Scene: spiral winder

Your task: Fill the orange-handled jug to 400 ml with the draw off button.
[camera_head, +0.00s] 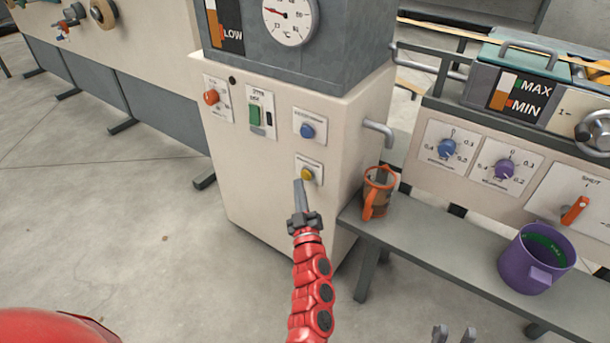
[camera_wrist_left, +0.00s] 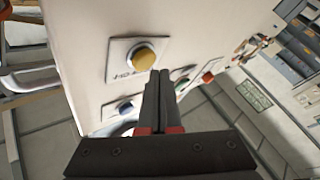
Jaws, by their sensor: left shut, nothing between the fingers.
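The orange-handled jug (camera_head: 381,184) stands upright at the left end of the grey bench, below a grey spout (camera_head: 379,131) on the machine's side. Its fill level cannot be read. A yellow button (camera_head: 307,174) sits on the pale machine front below a blue button (camera_head: 307,130); their labels are too small to read. My left gripper (camera_head: 298,184) is shut and empty, its tips close by the yellow button. In the left wrist view, the fingers (camera_wrist_left: 160,80) point up just right of the yellow button (camera_wrist_left: 144,58); contact cannot be told. My right gripper (camera_head: 454,334) shows only two separated fingertips at the bottom edge.
A purple jug (camera_head: 536,259) with green contents stands on the bench (camera_head: 430,240) at right. Above it are a panel with two knobs and an orange lever (camera_head: 574,210). The machine also carries a red knob (camera_head: 211,97), a green switch (camera_head: 255,115) and a dial (camera_head: 290,15).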

